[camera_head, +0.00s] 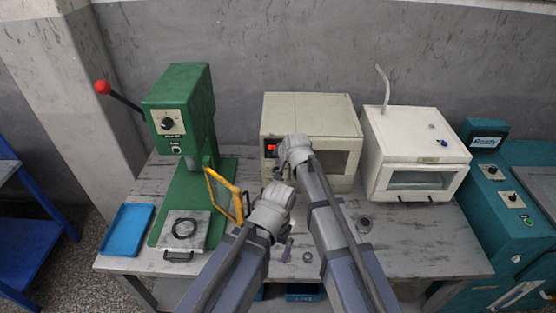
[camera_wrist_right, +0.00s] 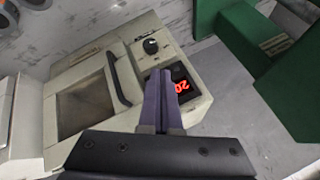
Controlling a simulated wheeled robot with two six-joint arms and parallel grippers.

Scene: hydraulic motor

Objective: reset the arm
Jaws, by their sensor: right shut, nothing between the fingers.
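My right gripper (camera_head: 278,171) is in front of the beige oven (camera_head: 338,119), near its control panel. In the right wrist view its two purple fingers (camera_wrist_right: 166,88) are together, empty, beside the oven's red digital display (camera_wrist_right: 182,87). A gap or contact with the panel cannot be told. The oven shows a black knob (camera_wrist_right: 151,46) and a dark door handle (camera_wrist_right: 117,79). My left gripper (camera_head: 287,249) is low over the table, left of my right forearm; its fingers are small and partly hidden.
A white box (camera_head: 415,150) stands right of the oven. A teal machine (camera_head: 500,200) is far right. Small metal parts (camera_head: 364,224) lie on the table.

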